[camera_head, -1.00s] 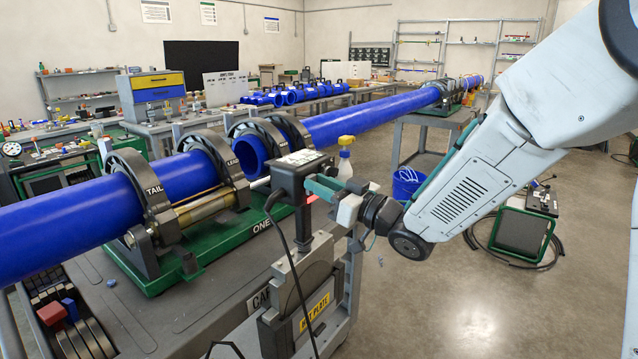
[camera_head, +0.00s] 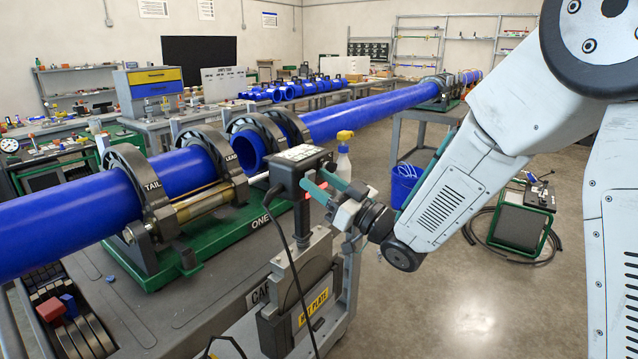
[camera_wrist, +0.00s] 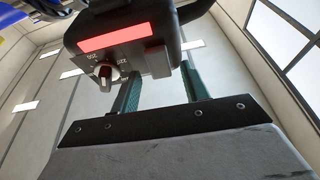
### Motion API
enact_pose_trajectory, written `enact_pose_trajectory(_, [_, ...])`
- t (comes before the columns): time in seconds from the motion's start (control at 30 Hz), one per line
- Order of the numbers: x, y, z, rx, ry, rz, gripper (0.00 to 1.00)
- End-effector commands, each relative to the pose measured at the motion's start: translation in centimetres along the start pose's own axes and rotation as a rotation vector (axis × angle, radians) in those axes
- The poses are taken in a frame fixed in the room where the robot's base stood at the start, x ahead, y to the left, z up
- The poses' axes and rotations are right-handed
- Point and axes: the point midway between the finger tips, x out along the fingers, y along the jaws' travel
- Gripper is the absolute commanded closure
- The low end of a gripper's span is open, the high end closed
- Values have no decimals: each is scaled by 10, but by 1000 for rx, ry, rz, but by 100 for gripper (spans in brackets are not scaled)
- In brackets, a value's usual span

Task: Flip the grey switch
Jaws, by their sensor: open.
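A dark control box (camera_head: 298,166) sits on top of the hot plate unit (camera_head: 296,300) at the cart's right end. In the wrist view the box (camera_wrist: 125,25) shows a lit red display (camera_wrist: 115,38) and a round knob (camera_wrist: 103,74) with a pale pointer. A small grey block, apparently the grey switch (camera_wrist: 158,62), is on the box's lower edge, right of the knob. My gripper (camera_head: 318,187) is at the box's right side with green fingers apart.
Blue pipes (camera_head: 60,225) lie in clamps on the green fusion machine (camera_head: 205,240), left of the box. A black cable (camera_head: 290,260) hangs from the box. A yellow-topped spray bottle (camera_head: 343,160) stands behind the gripper. A blue bucket (camera_head: 404,183) is farther right.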

Motion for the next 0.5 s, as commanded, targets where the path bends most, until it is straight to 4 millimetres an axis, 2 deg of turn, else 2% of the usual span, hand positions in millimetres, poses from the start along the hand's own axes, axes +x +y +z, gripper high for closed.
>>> enact_pose_trajectory(0.5, [-71, 2, 0, 0, -1, 3, 55])
